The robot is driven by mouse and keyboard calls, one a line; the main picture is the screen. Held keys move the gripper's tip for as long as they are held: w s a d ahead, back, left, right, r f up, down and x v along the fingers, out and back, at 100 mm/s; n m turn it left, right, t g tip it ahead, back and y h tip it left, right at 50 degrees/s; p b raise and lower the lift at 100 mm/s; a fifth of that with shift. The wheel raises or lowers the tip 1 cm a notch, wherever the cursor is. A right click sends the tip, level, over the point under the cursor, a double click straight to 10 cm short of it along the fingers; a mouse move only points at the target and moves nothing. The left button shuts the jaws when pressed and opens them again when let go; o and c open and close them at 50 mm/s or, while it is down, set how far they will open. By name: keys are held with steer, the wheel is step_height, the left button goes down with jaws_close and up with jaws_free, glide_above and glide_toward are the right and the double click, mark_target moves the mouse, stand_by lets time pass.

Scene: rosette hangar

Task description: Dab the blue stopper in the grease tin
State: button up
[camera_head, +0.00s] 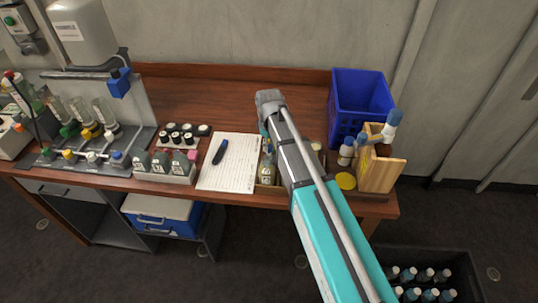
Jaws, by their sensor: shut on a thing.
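My arm reaches over the workbench from the lower right, its grey wrist above the middle of the bench. My gripper (265,144) shows only in part beside and below the arm. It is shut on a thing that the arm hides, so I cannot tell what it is. A small blue stopper (117,155) sits at the right end of a row of coloured stoppers on the grey rack at left. A round yellow-topped shape (345,181), possibly the grease tin, lies near the bench's front edge, right of my arm.
A ruled paper sheet (229,174) with a dark blue pen (220,152) lies left of my arm. A blue crate (360,92) and wooden box (383,173) stand at right. Small bottles (164,163) line the front left. The bench's back middle is clear.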

steer(key=w+d, duration=0.2)
steer(key=d, duration=0.4)
steer(key=w+d, duration=0.3)
steer(key=d, duration=0.2)
steer(key=w+d, duration=0.3)
steer(key=d, duration=0.3)
steer(key=shift+w+d+r, duration=0.2)
steer(key=shift+w+d, duration=0.05)
steer(key=shift+d, duration=0.05)
steer(key=shift+f, duration=0.2)
steer(key=shift+f+b, duration=1.25)
steer(key=shift+f+b, duration=0.45)
steer(key=shift+b, duration=0.05)
stand_by(2.1)
steer(key=shift+r, duration=0.15)
stand_by(0.6)
step_height(320, 180, up, 7)
steer(key=p, duration=0.7)
steer(key=shift+p, duration=0.3)
stand_by(0.9)
